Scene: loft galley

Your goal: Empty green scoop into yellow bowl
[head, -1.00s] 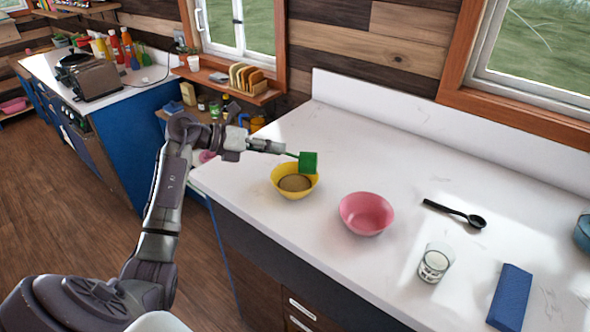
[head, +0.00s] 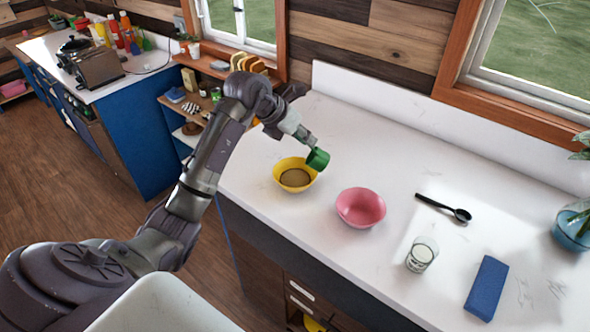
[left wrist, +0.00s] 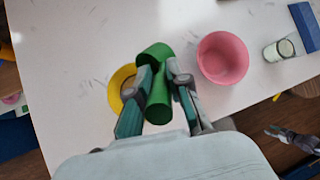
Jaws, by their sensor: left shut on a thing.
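The green scoop (head: 318,160) is held by my left gripper (head: 308,142), over the back right rim of the yellow bowl (head: 296,189). The scoop's cup is tilted; whether anything is in it cannot be seen. The yellow bowl stands upright on the counter with a brown, grainy heap inside. In the left wrist view, my left gripper (left wrist: 157,82) is shut around the scoop's green handle (left wrist: 158,104), and the yellow bowl (left wrist: 115,88) is partly hidden behind a finger. My right gripper (left wrist: 272,132) appears small at the right edge of that view; its jaws are unclear.
A pink bowl (head: 361,208) stands empty to the right of the yellow one. A black spoon (head: 445,208), a glass (head: 421,255), a blue block (head: 486,288) and a plant in a blue vase (head: 572,232) are further right on the white counter (head: 400,165).

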